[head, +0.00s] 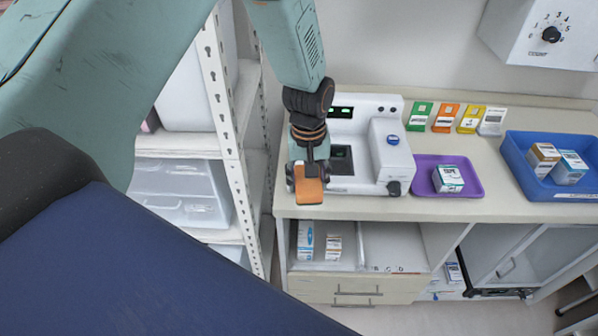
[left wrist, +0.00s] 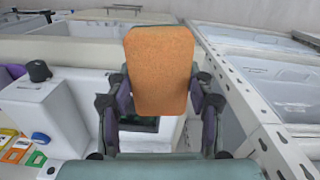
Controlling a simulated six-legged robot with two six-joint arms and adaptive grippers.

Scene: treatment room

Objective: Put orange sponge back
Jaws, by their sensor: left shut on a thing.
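The orange sponge (head: 309,190) is a flat block with rounded corners. My left gripper (head: 308,172) is shut on it and holds it at the front left of the counter, in front of the white machine. In the left wrist view the sponge (left wrist: 160,70) stands between the two fingers of my left gripper (left wrist: 160,103), its broad orange face to the camera. Whether the sponge touches the counter cannot be told. My right gripper is not in view.
The white machine (head: 390,155) stands right behind the gripper. A purple tray (head: 425,186) with a box and a blue bin (head: 520,150) with two boxes lie to the right. A metal shelf (head: 225,110) with clear bins is close on the left. Coloured cards line the wall.

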